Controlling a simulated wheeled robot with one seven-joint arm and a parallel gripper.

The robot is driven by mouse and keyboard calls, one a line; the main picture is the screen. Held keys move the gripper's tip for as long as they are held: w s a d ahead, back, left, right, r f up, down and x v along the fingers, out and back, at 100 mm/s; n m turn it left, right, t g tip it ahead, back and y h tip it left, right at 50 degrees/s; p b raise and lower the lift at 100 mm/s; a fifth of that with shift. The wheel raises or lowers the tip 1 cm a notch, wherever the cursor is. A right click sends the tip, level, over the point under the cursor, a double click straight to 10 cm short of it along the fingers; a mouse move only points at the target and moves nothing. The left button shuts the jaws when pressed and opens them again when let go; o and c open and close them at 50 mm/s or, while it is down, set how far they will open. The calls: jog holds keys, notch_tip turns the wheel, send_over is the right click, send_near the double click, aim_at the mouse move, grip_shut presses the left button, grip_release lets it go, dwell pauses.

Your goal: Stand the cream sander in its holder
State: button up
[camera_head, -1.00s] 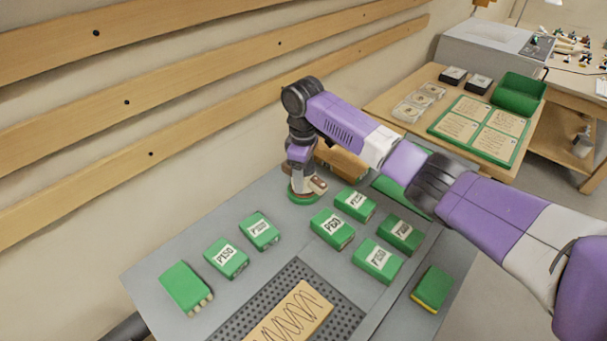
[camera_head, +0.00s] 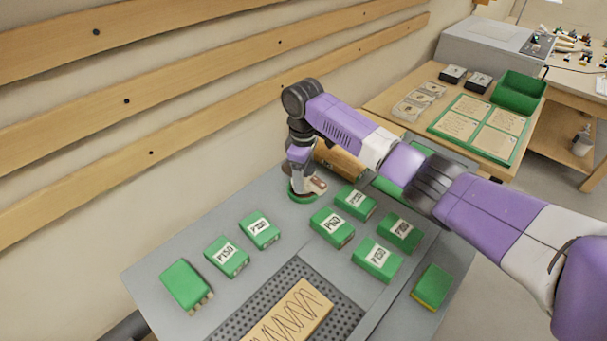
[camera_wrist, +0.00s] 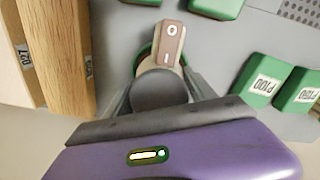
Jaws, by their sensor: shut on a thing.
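The cream sander (camera_head: 316,185) has a brown plate on top and stands at the back of the grey bench. In the wrist view its brown switch plate (camera_wrist: 169,43) shows the marks O and I. My gripper (camera_head: 300,176) points down from above and is shut on the sander's dark round knob (camera_wrist: 160,90), one finger on each side. A green round holder (camera_head: 303,198) shows as a rim under the sander, also in the wrist view (camera_wrist: 143,58). The sander looks upright over it. The contact between them is hidden, so I cannot tell if it is fully seated.
Several green labelled packs (camera_head: 333,227) lie in front and to the right. A perforated plate with a scribbled wooden board (camera_head: 291,315) lies nearer. Bare bench shows left of the holder.

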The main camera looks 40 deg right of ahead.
jog(key=shift+f, duration=0.55)
jog(key=o, duration=1.2)
jog(key=shift+c, duration=0.2)
jog(key=shift+o, duration=1.1)
jog(key=shift+f, duration=0.1)
jog(key=shift+r+b, duration=0.7)
jog(key=shift+r, duration=3.3)
